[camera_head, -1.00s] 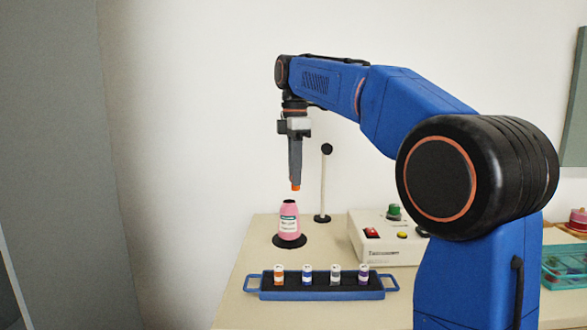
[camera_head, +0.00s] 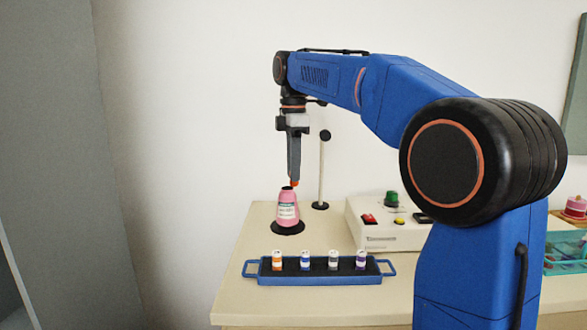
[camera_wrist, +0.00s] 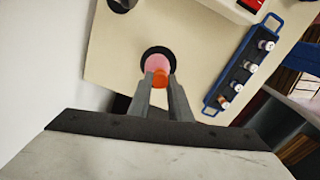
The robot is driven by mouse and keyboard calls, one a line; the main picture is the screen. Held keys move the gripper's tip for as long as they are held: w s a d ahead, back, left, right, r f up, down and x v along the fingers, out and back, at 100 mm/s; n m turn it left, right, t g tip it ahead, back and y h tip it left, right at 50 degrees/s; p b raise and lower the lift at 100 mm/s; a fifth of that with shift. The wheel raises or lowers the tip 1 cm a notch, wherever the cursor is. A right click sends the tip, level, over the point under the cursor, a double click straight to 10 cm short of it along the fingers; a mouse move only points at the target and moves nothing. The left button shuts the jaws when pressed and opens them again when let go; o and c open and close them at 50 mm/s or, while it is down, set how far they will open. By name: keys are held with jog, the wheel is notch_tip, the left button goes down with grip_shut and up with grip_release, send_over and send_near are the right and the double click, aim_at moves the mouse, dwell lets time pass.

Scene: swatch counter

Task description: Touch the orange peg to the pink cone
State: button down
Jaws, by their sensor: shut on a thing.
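The pink cone (camera_head: 286,212) has a pale label and a dark top, and stands on a black disc (camera_head: 288,230) on the counter. My gripper (camera_head: 294,176) points down above it, shut on the orange peg (camera_head: 295,183). Only the peg's orange end shows below the fingers, at the cone's top and slightly right of its middle. I cannot tell whether they touch. In the wrist view the peg (camera_wrist: 161,78) sits between the fingertips (camera_wrist: 160,84) and covers part of the cone (camera_wrist: 157,62).
A blue tray (camera_head: 320,279) with several small labelled vials lies in front of the cone. A thin pole (camera_head: 322,172) with a black knob stands close behind right. A white box (camera_head: 381,238) with coloured buttons stands to the right. The counter's left side is clear.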

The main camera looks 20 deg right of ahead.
jog(key=shift+f, duration=0.55)
dwell(1.4)
jog(key=shift+r, duration=0.15)
jog(key=shift+r, duration=2.4)
